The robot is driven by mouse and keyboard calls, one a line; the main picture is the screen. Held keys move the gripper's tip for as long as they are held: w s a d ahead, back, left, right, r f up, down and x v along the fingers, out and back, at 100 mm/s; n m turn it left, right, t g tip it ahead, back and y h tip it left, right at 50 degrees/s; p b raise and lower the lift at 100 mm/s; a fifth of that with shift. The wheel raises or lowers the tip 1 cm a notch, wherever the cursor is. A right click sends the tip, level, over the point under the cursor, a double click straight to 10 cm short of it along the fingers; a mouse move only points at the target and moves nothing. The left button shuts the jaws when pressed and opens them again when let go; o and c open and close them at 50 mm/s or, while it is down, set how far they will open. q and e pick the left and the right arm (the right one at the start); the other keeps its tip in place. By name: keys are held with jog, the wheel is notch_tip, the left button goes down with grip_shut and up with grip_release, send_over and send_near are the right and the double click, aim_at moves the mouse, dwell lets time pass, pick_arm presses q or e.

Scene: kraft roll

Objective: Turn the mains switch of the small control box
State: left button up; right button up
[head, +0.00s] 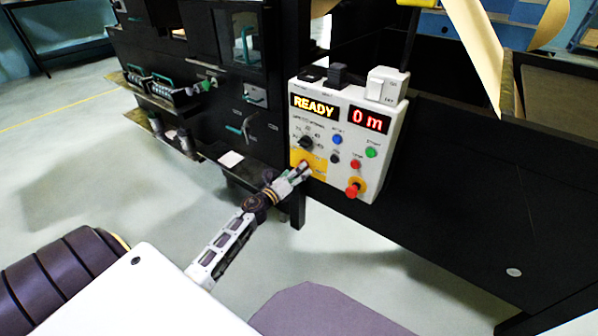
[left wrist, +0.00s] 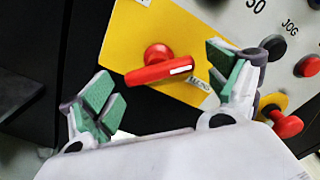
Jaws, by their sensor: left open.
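The small control box (head: 352,125) is white, with lit displays reading READY and 0 m. The red mains switch (left wrist: 160,66) sits on a yellow plate (left wrist: 130,36) at the box's lower left. In the left wrist view its handle lies nearly level, tilted slightly up to the right, with a white mark on its right end. My left gripper (left wrist: 160,92) is open, with one green-padded finger on each side of the handle and gaps visible between. In the head view the gripper (head: 300,174) covers most of the switch. My right gripper is not in view.
Beside the switch are a black dial (head: 306,141), several coloured buttons and a red emergency knob (head: 353,188) on yellow. A dark machine frame (head: 450,200) stands behind and right of the box. Floor is clear below it.

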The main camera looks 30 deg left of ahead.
pick_arm(q)
jog(key=shift+w, duration=0.75)
jog(key=shift+c, duration=0.3)
jog(key=c, duration=1)
